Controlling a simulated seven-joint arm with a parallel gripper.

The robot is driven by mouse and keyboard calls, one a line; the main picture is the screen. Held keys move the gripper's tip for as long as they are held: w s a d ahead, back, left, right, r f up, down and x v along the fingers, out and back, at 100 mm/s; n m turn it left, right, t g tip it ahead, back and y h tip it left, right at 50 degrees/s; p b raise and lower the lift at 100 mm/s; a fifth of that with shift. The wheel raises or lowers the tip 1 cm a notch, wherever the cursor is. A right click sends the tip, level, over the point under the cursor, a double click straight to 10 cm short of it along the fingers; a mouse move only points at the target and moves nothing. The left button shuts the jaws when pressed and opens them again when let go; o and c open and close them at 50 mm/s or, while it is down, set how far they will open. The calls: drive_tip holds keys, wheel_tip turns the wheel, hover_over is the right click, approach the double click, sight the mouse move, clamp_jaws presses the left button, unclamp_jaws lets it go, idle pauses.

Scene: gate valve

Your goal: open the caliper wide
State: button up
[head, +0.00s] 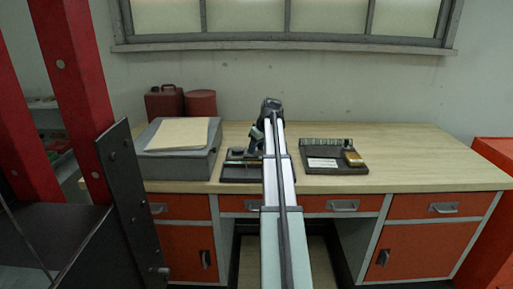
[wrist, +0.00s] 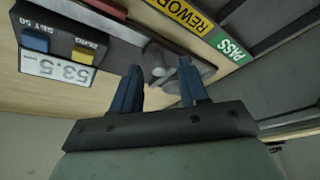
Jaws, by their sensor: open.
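The caliper (wrist: 105,38) lies at the upper left in the wrist view, partly cut off by the frame edge. A small pale round knob shows between the fingertips, and grey metal parts show behind the right finger. I cannot tell whether the fingers touch anything. In the head view my arm hides much of the dark tray (head: 238,179) below my gripper (head: 258,140).
A second dark tray (head: 345,171) with several small blocks and a yellow item stands to the right. A grey case (head: 178,166) with a folder is at left, with red cans behind. REWORK and PASS labels (wrist: 230,40) show in the wrist view. The bench's right side is clear.

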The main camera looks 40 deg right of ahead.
drive_tip(key=shift+f, duration=0.1)
clamp_jaws()
idle(0.4)
idle(0.3)
